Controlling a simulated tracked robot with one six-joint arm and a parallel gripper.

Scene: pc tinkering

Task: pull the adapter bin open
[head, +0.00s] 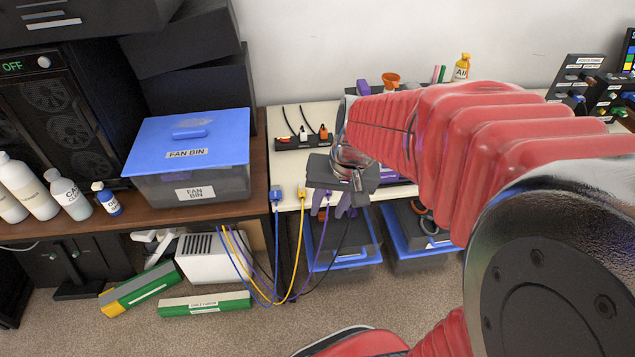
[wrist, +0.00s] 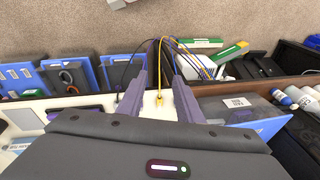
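Blue open-topped bins stand under the white table: one (head: 345,258) below my gripper, another (head: 425,250) to its right holding dark rings. In the wrist view they are the nearer bin (wrist: 124,65), the ring-holding bin (wrist: 70,74) and one with pale labels (wrist: 18,77). No readable label shows which is the adapter bin. My gripper (head: 338,208) is over the table's front edge, pointing down; in the wrist view its two purple-grey fingers (wrist: 157,68) are apart with no bin between them. A yellow plug (wrist: 158,98) shows in the gap, seemingly on the table beyond.
A blue-lidded fan bin (head: 188,150) stands on the brown desk at left. Blue, yellow and purple cables (head: 278,298) hang from the table front to the floor, left of the bins. Green-and-white boxes (head: 205,304) lie on the carpet. The carpet before the bins looks mostly clear.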

